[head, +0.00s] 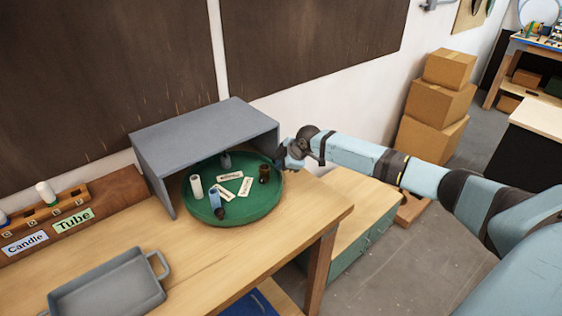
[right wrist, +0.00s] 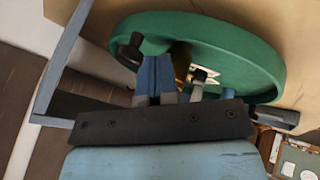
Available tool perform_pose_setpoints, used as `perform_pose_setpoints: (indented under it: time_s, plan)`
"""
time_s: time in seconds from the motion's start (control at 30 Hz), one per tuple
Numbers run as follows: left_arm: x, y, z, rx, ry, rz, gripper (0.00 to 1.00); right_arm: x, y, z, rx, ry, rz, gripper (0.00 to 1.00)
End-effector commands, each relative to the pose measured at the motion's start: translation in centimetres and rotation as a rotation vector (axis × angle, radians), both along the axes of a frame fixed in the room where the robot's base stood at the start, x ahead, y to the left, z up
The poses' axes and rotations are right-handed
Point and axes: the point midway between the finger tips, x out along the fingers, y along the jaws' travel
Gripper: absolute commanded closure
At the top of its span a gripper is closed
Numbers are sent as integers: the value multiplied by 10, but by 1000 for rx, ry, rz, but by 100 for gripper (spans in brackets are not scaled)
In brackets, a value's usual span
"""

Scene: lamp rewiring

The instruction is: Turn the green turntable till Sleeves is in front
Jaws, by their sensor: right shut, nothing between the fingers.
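The green turntable (head: 247,211) stands on the wooden bench, partly under a grey cover (head: 205,132). On it are a white cylinder (head: 196,187), a blue one (head: 214,198), a dark brown one (head: 264,173) and a grey one (head: 226,160). Several white label cards lie in its middle; their words are too small to read, so I cannot tell which is Sleeves. A dark knob (head: 219,213) is at its front rim. My right gripper (head: 286,156) is shut and empty beside the turntable's right rim; contact is unclear. In the right wrist view its fingers (right wrist: 155,70) overlap the turntable (right wrist: 225,38).
The cover's side panel (head: 157,183) stands left of the turntable, and its top overhangs the back. A grey tray (head: 110,285) lies at the front left. A rack with Candle and Tube labels (head: 72,221) stands at the left. Cardboard boxes (head: 438,105) are stacked behind my right arm.

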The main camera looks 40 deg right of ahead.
Motion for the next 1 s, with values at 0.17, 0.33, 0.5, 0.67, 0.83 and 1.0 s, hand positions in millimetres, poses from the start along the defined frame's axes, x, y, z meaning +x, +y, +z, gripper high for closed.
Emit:
perform_pose_setpoints:
  time_s: [0.17, 0.33, 0.5, 0.67, 0.83, 1.0]
  plan:
    - [0, 0, 2, 0, 0, 0, 57, 10, -3, -1, 0, 0, 0, 100]
    - [0, 0, 2, 0, 0, 0, 57, 10, -4, -2, -1, 0, 1, 100]
    - [0, 0, 1, 0, 0, 0, 57, 11, -4, -2, 0, 0, 0, 100]
    - [1, 0, -14, -1, -3, 0, 57, 32, -9, -6, 3, -3, -2, 100]
    - [0, 0, -25, 0, 0, 0, 57, 53, -14, -4, 1, -2, -1, 100]
    - [0, 0, -25, 1, 2, 0, 57, 55, -15, -1, 0, 0, 0, 100]
